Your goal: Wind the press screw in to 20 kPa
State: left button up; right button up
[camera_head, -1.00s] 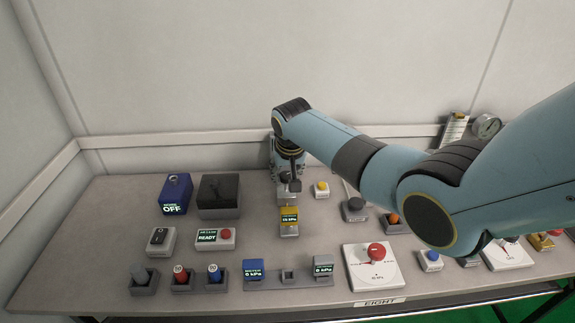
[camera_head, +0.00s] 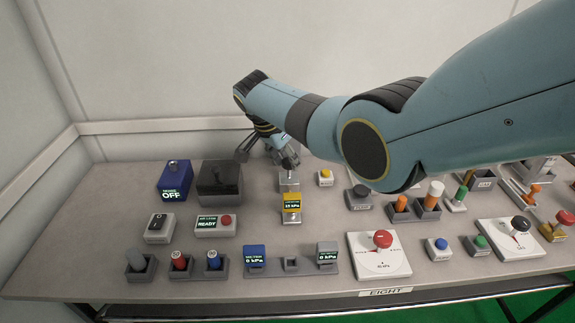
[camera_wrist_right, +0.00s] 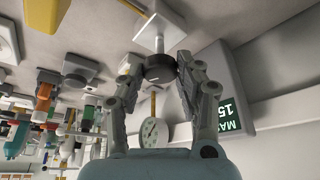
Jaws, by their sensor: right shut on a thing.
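The press (camera_head: 289,183) is a small grey unit at the back middle of the table, with a yellow gauge (camera_head: 291,204) in front of it that seems to read 15 kPa; the small digits are hard to read. My right gripper (camera_head: 275,148) is at the top of the press and partly hidden by my arm. In the wrist view the right gripper (camera_wrist_right: 161,75) is shut on a dark round screw knob (camera_wrist_right: 160,66), with a pale shaft (camera_wrist_right: 172,38) running to a white plate. My left gripper is not in view.
A black box (camera_head: 220,178) and a blue OFF unit (camera_head: 174,178) stand left of the press. A yellow button (camera_head: 325,176) is close on its right.

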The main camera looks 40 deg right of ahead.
jog(key=m+g+b, duration=0.1)
jog(key=m+b, duration=0.2)
jog(key=m+g+b, duration=0.1)
jog(key=m+b, duration=0.2)
jog(key=m+g+b, duration=0.1)
jog(key=m+b, duration=0.2)
jog(key=shift+w+d+f+y, duration=0.15)
jog(key=shift+w+y, duration=0.15)
jog(key=shift+w, duration=0.1)
jog(key=shift+r+m+g+y+b, duration=0.15)
jog(key=shift+m+g+y+b, duration=0.15)
jog(key=shift+m+b, duration=0.7)
jog(key=shift+r+m+g+y+b, duration=0.1)
jog(key=shift+m+g+y+b, duration=0.2)
jog(key=shift+m+b, duration=0.65)
jog(key=shift+w, duration=0.1)
jog(key=o, duration=1.1)
jog(key=shift+o, duration=0.2)
jog(key=v, duration=0.7)
jog(key=shift+r, duration=0.15)
